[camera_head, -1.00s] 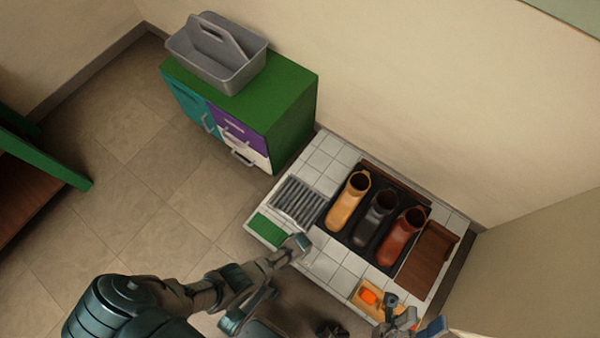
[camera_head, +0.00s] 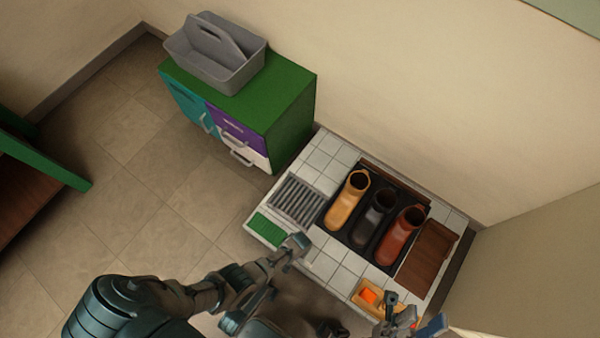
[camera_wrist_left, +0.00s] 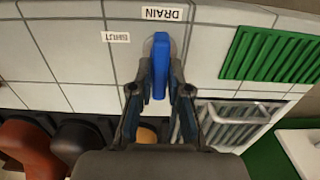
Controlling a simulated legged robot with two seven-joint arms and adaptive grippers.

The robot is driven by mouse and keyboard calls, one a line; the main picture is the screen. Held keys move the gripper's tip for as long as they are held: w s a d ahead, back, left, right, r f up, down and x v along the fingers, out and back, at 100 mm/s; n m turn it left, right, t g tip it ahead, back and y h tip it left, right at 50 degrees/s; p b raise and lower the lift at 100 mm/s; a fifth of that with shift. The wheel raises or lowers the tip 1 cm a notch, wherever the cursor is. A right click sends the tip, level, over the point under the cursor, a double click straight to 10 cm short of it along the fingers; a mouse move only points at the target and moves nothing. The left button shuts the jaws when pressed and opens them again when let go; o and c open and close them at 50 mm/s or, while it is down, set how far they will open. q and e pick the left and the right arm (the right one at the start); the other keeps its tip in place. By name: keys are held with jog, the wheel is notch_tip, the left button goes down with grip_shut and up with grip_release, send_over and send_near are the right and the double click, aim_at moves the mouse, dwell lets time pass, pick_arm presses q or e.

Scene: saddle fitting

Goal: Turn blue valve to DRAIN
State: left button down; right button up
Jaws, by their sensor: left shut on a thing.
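The blue valve handle (camera_wrist_left: 160,66) stands lengthwise in the left wrist view, its far end just below the DRAIN label (camera_wrist_left: 161,14). A second label (camera_wrist_left: 115,37), which appears to read SHUT upside down, sits to its left. My left gripper (camera_wrist_left: 160,88) has its fingers on both sides of the handle and is shut on it. In the head view my left gripper (camera_head: 298,244) is at the front edge of the tiled platform and hides the valve. My right gripper (camera_head: 405,312) is at the lower right, near the platform's front corner; its jaws are unclear.
The tiled platform (camera_head: 345,277) carries a metal grate (camera_head: 297,201), a green mat (camera_head: 268,230), a black tray with tan (camera_head: 348,200), grey and red-brown boots, a brown wooden piece (camera_head: 428,257) and an orange item in a small tray. A green cabinet (camera_head: 290,110) holds a grey caddy.

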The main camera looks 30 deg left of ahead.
pick_arm(q)
jog(key=c, duration=1.1)
grip_release()
jog(key=shift+f, duration=0.1)
notch_tip(320, 180, up, 12)
